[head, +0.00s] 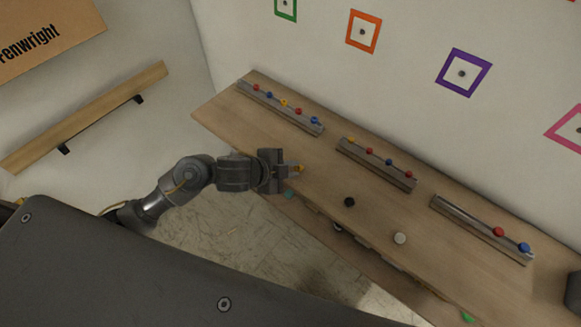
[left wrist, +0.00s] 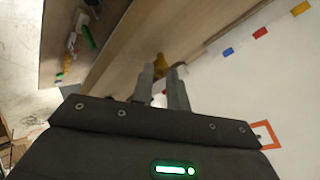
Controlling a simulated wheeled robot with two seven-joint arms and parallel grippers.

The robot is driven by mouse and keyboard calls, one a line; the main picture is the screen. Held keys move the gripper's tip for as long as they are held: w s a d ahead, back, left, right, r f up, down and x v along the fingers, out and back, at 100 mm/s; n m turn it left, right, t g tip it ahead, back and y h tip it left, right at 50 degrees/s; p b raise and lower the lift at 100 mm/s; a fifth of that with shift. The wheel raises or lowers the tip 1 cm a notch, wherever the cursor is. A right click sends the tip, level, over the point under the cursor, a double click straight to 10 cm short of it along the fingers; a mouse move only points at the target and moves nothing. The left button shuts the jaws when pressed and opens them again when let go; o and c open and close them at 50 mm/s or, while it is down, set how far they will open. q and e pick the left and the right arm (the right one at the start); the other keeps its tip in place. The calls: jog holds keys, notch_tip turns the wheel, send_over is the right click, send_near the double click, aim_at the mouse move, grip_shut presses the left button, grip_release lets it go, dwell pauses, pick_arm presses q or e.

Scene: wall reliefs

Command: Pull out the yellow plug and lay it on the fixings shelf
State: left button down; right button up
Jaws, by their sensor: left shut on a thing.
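My left gripper (head: 296,170) is shut on a yellow plug (head: 301,168), over the front part of the long wooden bench top (head: 322,190). In the left wrist view the yellow plug (left wrist: 159,62) shows at the fingertips (left wrist: 168,74), partly hidden by them. Another yellow plug (head: 284,103) sits in the left rail among red and blue ones. A further yellow plug (head: 351,141) stands at the left end of the middle rail (head: 375,167). I cannot tell which surface is the fixings shelf. My right gripper is not in view.
The right rail (head: 465,225) holds a red and a blue plug at its right end. A black knob (head: 349,202) and a pale knob (head: 400,238) stand on the bench. A narrow wooden wall shelf (head: 90,115) is bare. Small coloured pieces lie below the bench's front edge.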

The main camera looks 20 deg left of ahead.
pick_arm(q)
jog(key=c, duration=1.3)
grip_release()
jog(key=p+v, duration=0.2)
jog(key=v, duration=0.9)
